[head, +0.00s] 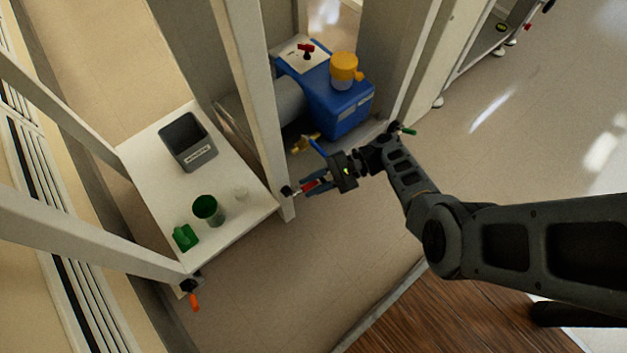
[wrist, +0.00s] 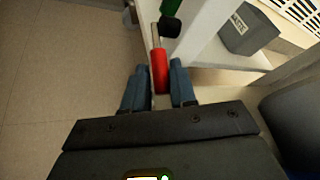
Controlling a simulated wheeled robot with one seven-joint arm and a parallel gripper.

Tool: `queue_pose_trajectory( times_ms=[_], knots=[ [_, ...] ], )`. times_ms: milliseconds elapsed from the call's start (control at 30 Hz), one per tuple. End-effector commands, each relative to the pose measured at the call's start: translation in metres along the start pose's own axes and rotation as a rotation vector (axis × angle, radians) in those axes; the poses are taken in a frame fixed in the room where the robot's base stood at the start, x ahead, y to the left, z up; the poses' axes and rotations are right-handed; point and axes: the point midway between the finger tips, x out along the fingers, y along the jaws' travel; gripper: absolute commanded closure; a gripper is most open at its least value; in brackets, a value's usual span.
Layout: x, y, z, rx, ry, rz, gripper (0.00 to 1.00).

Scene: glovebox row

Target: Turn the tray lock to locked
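A lever with a red handle (head: 308,186) sits on the white frame post beside the white tray table. In the wrist view the red handle (wrist: 159,72) joins a metal stem and a black knob (wrist: 170,27). My gripper (head: 314,184) is at this lever. A second lever with an orange handle (head: 194,301) hangs at the table's near corner, apart from my gripper. No lock marking is readable on either lever.
The white table (head: 140,150) holds a grey labelled bin (head: 187,145), a green cup (head: 208,209) and a green block (head: 185,238). A blue machine (head: 345,112) with a yellow cap (head: 344,68) and a red valve (head: 306,50) stands behind.

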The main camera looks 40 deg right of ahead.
Motion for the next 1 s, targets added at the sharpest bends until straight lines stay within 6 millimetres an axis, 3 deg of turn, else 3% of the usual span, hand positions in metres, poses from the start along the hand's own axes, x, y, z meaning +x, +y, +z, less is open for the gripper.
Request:
queue_pose_trajectory(
  times_ms=[467, 1000],
  knots=[
    [-0.004, -0.001, -0.001, -0.001, 0.004, -0.003, 0.72],
    [-0.074, 0.000, 0.000, 0.000, 0.003, -0.001, 0.72]
  ],
)
